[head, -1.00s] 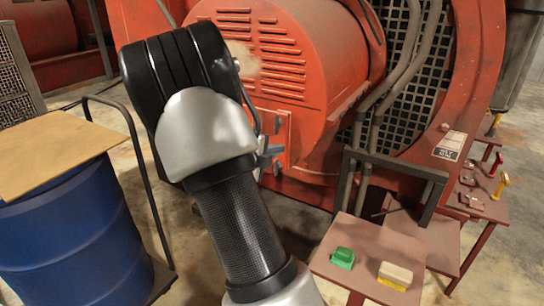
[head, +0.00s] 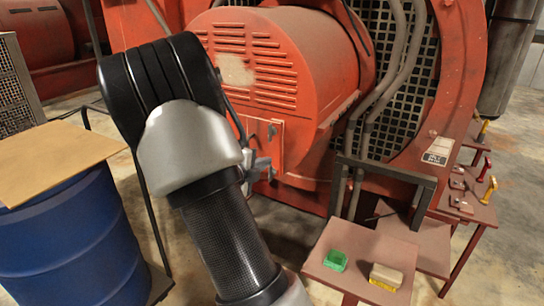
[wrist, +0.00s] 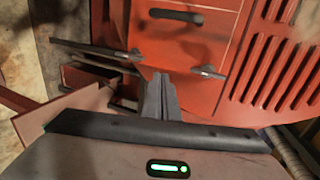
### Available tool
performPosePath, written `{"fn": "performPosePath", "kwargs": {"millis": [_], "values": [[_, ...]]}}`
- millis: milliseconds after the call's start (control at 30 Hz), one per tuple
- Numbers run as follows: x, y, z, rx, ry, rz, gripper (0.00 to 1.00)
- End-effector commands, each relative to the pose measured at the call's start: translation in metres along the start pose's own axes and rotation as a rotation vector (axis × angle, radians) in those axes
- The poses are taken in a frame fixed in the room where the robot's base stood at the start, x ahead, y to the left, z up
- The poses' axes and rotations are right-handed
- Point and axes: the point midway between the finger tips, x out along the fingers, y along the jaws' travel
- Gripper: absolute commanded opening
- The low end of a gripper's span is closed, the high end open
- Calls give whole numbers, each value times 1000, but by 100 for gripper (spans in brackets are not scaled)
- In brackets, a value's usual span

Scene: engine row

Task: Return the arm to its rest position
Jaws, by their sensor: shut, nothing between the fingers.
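My arm is folded up in front of the head camera, with its black and silver links filling the left middle of the head view. My gripper (wrist: 161,90) shows in the wrist view with its two grey fingers together and nothing between them. In the head view part of my gripper (head: 258,166) shows just right of the silver link. It appears in front of the orange-red engine housing (head: 285,60); I cannot tell the exact gap to it. The rest of my gripper is hidden behind the arm.
A blue drum (head: 70,235) with a wooden board (head: 55,158) on top stands at left. At lower right, a small table (head: 366,250) holds a green box (head: 336,260) and a yellow and cream block (head: 385,277). Another stand (head: 470,205) with several small handles is farther right.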

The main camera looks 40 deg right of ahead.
Motion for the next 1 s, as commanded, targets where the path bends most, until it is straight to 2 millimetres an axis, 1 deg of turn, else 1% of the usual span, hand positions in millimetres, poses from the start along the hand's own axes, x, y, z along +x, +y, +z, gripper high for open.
{"fn": "performPosePath", "kwargs": {"millis": [33,100,200,300,400,500,667,733,767,867,967,1000], "values": [[-15,0,2,0,-6,1,0],[-32,0,3,1,-6,1,0],[-52,0,3,0,-5,1,0],[-67,0,3,1,-4,1,0],[-77,1,3,1,-4,1,0],[-82,1,3,0,-3,1,0],[-83,1,3,1,-2,1,0],[-84,0,0,33,6,8,0],[-86,-2,-4,69,14,15,0],[-98,-10,-24,320,74,66,0],[-122,-16,-58,763,194,147,0],[-136,-16,-71,972,258,182,0]]}}
